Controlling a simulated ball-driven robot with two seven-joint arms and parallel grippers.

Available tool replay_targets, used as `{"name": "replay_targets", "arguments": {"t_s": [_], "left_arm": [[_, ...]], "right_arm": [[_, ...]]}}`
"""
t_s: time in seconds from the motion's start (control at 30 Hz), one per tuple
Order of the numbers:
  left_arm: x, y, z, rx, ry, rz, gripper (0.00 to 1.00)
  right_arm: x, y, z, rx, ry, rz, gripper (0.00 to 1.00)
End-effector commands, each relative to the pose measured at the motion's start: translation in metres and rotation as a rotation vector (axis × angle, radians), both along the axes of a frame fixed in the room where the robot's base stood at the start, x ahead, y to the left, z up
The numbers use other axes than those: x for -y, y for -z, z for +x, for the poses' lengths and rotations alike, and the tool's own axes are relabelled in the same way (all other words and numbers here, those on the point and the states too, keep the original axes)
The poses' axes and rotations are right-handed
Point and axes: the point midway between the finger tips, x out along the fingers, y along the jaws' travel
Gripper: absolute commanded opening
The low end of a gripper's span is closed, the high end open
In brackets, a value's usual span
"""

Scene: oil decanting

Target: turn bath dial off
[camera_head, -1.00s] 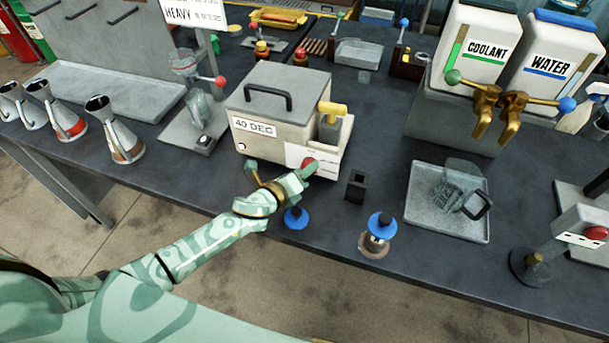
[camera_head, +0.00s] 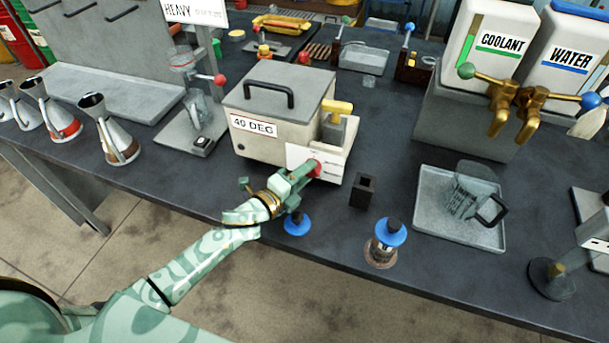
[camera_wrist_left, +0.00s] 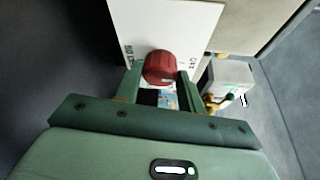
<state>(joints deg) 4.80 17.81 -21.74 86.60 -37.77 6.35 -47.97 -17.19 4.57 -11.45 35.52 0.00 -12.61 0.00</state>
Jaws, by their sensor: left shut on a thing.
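The bath is a grey-lidded box (camera_head: 277,95) labelled 40 DEG on the bench. A white panel (camera_head: 297,157) on its lower right front carries the red dial (camera_head: 315,169). My left gripper (camera_head: 306,172) reaches the panel from the front and its fingers are at the dial. In the left wrist view the red dial (camera_wrist_left: 159,67) sits between the fingertips of my left gripper (camera_wrist_left: 160,80), which are shut on it. Lettering on the panel beside the dial is partly hidden and hard to read. My right gripper is not in view.
A blue-topped jar (camera_head: 386,240) and a blue knob-like piece (camera_head: 296,223) stand near the bench's front edge. A small dark square holder (camera_head: 363,190) is right of the bath. A tray (camera_head: 430,211) with a clear jug (camera_head: 470,192) lies further right. Metal jugs (camera_head: 110,130) stand at left.

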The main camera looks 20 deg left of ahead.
Motion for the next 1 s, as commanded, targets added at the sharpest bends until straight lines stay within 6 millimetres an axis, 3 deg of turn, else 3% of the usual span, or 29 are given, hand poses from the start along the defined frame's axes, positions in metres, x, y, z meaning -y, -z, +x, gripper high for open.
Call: {"name": "replay_targets", "arguments": {"t_s": [0.37, 0.4, 0.47, 0.77, 0.87, 1.0], "left_arm": [[0.000, 0.001, 0.000, -0.004, -0.001, -0.006, 0.16], [0.000, 0.001, 0.000, -0.003, -0.001, -0.005, 0.50], [0.000, 0.001, 0.000, -0.003, -0.001, -0.005, 0.61], [-0.001, 0.000, -0.002, -0.002, 0.000, -0.004, 0.61], [-0.005, 0.000, -0.011, -0.003, 0.000, -0.003, 0.61], [-0.017, -0.001, -0.039, -0.005, -0.001, -0.002, 0.61]], "right_arm": [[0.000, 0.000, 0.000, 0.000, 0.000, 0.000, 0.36], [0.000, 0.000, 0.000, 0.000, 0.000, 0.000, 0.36], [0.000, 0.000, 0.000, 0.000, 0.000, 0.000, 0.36], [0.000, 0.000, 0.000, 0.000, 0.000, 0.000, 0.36], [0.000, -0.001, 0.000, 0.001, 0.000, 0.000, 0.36], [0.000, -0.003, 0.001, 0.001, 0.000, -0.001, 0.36]]}}
